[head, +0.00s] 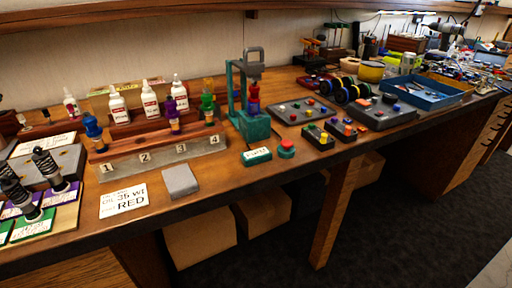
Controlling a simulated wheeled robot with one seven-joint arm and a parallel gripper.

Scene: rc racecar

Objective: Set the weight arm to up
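A teal stand (255,125) is on the wooden workbench near the middle of the head view. A grey handle-shaped piece (254,62) is at its top, above a red and purple bottle (253,96) held in the stand. This grey piece looks like the weight arm, but I cannot be sure, and I cannot tell its exact position setting. My gripper is not in view.
In front of the stand are a teal label block (257,156) and a red-topped green button (287,148). Numbered bottle slots (160,155) are to the left. Grey trays with small parts (303,109) lie to the right. Dark floor (400,220) is clear before the bench.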

